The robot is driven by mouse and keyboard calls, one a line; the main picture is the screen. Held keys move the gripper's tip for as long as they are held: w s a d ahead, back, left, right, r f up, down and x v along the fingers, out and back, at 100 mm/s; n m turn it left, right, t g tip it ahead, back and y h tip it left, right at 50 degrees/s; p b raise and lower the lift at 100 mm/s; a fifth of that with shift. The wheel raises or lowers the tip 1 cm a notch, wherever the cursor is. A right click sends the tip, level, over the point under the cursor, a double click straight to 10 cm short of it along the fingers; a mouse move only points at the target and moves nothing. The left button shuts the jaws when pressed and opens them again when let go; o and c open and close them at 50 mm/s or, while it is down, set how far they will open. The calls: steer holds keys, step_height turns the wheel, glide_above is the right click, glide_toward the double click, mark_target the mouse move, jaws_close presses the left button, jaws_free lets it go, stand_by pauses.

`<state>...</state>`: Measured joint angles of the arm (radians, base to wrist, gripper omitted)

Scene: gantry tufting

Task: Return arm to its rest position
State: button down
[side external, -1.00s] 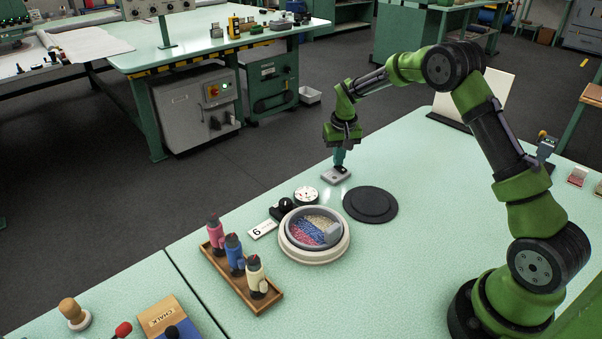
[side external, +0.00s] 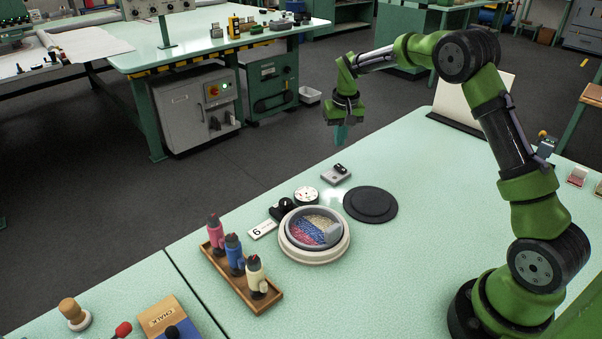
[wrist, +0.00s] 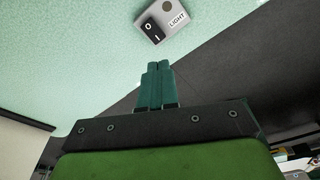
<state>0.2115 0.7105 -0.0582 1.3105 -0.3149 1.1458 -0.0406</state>
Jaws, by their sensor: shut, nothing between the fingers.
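My gripper (side external: 341,134) is raised in the air above the far edge of the green table (side external: 390,250). Its teal fingers are together and empty; they also show shut in the wrist view (wrist: 157,66). A small grey light switch box (side external: 337,174) with a black rocker lies on the table below my gripper, apart from it. In the wrist view the switch (wrist: 160,21) shows "O" and "I" marks and a "LIGHT" label.
A round bowl (side external: 343,244) with pink, blue and pale contents stands mid-table, with a black disc (side external: 370,205) behind it. A wooden rack (side external: 268,302) holds three coloured bottles. A pale upright board (side external: 474,102) stands at the back right. The right-hand tabletop is mostly clear.

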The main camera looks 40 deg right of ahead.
steer(key=shift+f, duration=0.15)
steer(key=s+a+r+t+y, duration=0.1)
steer(key=s+a+r+t, duration=0.1)
steer(key=s+a+r, duration=0.3)
steer(key=s+a+r+n+t+y, duration=0.1)
steer(key=s+a+r, duration=0.4)
steer(key=s, duration=0.9)
steer(key=s+a+r+n+t, duration=0.1)
steer(key=s+a+r, duration=0.4)
steer(key=s, duration=0.5)
steer(key=shift+a+t+y, duration=0.4)
steer(key=shift+a+t, duration=0.4)
steer(key=shift+a, duration=0.4)
steer(key=shift+w, duration=0.1)
